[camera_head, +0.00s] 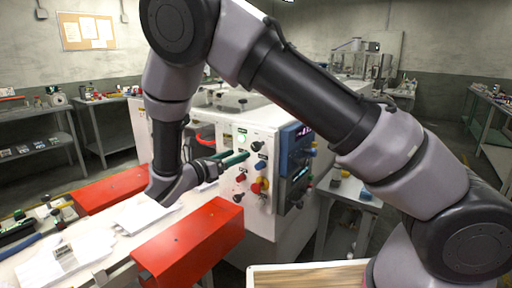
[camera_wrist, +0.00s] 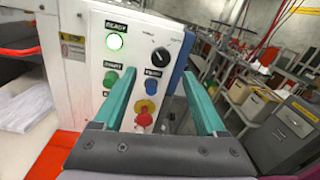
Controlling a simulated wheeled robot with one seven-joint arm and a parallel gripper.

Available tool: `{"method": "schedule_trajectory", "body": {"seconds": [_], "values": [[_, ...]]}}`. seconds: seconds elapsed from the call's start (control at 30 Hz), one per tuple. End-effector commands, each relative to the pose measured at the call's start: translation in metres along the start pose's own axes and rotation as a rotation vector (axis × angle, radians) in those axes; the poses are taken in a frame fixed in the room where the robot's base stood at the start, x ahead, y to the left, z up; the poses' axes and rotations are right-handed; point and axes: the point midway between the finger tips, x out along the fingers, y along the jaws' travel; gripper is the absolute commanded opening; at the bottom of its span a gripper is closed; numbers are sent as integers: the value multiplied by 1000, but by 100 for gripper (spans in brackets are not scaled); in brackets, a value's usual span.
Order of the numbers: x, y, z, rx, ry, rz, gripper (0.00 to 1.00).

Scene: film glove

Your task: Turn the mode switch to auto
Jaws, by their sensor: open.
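The mode switch is a black rotary knob on the white control panel. In the wrist view the switch (camera_wrist: 159,56) sits at the panel's upper right, with small labels above it too blurred to read surely. Which label it points to I cannot tell. In the head view the switch (camera_head: 257,146) shows just right of my fingertips. My gripper (camera_head: 242,155) faces the panel, its teal fingers open and empty. In the wrist view my gripper (camera_wrist: 159,76) has one finger on each side of the switch's line, its tips lower than the knob; contact is not visible.
Near the switch are a lit green ready light (camera_wrist: 115,42), a green button (camera_wrist: 110,78), a blue button (camera_wrist: 153,85) and a red mushroom button (camera_wrist: 144,119) on yellow. A blue display box (camera_head: 294,165) adjoins the panel. Red guards (camera_head: 190,240) flank the conveyor below my arm.

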Motion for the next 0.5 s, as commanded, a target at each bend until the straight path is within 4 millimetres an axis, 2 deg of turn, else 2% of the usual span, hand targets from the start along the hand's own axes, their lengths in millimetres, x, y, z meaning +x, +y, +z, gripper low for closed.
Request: {"method": "schedule_trajectory", "body": {"seconds": [0.3,0.5], "values": [[60,-2,0,3,4,-8,74],[90,-2,0,4,5,-7,74]]}}
